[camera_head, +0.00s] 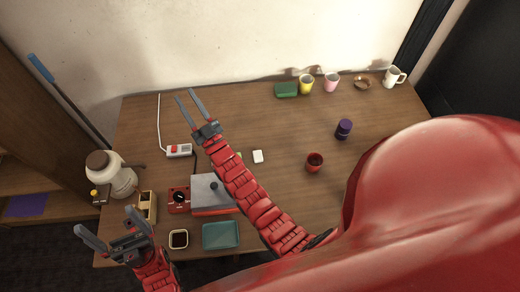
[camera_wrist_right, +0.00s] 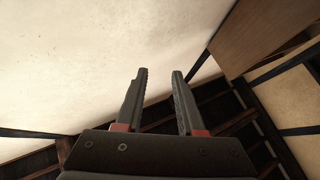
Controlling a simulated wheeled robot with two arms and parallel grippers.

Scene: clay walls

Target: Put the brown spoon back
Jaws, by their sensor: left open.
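I cannot make out a brown spoon in either view. My left gripper (camera_head: 105,222) is open and empty at the lower left, in front of the table's near left corner and beside a tan box (camera_head: 147,205). My right gripper (camera_head: 186,95) is raised over the back left of the table, pointing toward the wall. Its fingers also show in the right wrist view (camera_wrist_right: 160,73), apart with nothing between them. My right arm hides part of the table's middle.
On the wooden table (camera_head: 270,120) are a grey-topped red appliance (camera_head: 208,190), a teal tray (camera_head: 220,235), a red cup (camera_head: 315,162), a purple jar (camera_head: 344,129) and a power strip (camera_head: 179,150). Mugs, a green block (camera_head: 286,90) and a brown dish (camera_head: 362,83) line the back.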

